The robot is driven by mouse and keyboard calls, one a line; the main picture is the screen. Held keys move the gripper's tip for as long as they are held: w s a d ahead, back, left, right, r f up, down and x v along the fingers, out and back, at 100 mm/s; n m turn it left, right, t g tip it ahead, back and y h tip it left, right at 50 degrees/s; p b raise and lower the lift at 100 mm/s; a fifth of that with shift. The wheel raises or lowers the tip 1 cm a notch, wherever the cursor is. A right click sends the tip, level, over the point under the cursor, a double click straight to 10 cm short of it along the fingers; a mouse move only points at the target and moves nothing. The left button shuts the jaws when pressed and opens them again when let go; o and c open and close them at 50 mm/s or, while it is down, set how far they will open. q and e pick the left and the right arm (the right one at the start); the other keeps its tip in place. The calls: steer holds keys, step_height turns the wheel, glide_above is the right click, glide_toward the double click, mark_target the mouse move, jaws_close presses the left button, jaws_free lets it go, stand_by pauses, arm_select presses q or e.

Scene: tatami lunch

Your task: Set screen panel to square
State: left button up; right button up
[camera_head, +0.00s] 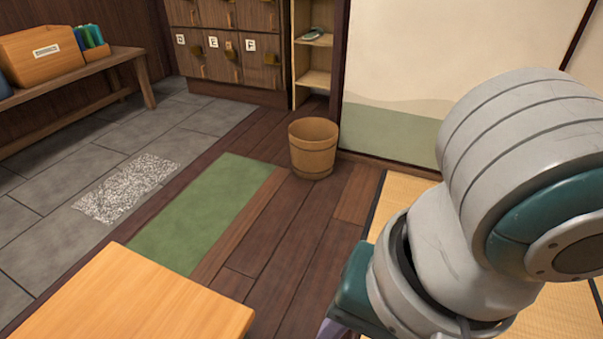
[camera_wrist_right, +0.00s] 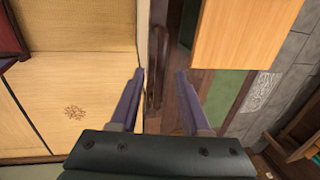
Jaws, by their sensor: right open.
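In the right wrist view my right gripper (camera_wrist_right: 160,74) is open, with its two purple fingers apart. Between and beyond the fingers is a narrow upright pale strip with a dark wooden bar (camera_wrist_right: 156,85) beside it. It may be the edge of the screen panel, but I cannot tell for sure; no contact with the fingers is visible. In the head view a large cream panel with a green lower band (camera_head: 398,75) stands at the back right, partly hidden by my right arm. The right fingers are almost wholly out of that view. My left gripper is not in view.
A wooden bucket (camera_head: 313,147) stands on the plank floor. A light wooden tabletop (camera_head: 130,300) is at the lower left. A green mat (camera_head: 200,215) lies beside grey stone floor. Tatami (camera_wrist_right: 75,75) with brown crumbs (camera_wrist_right: 75,112) fills the wrist view's left.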

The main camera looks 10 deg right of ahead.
jaws_close()
stand_by(0.4)
stand_by(1.1)
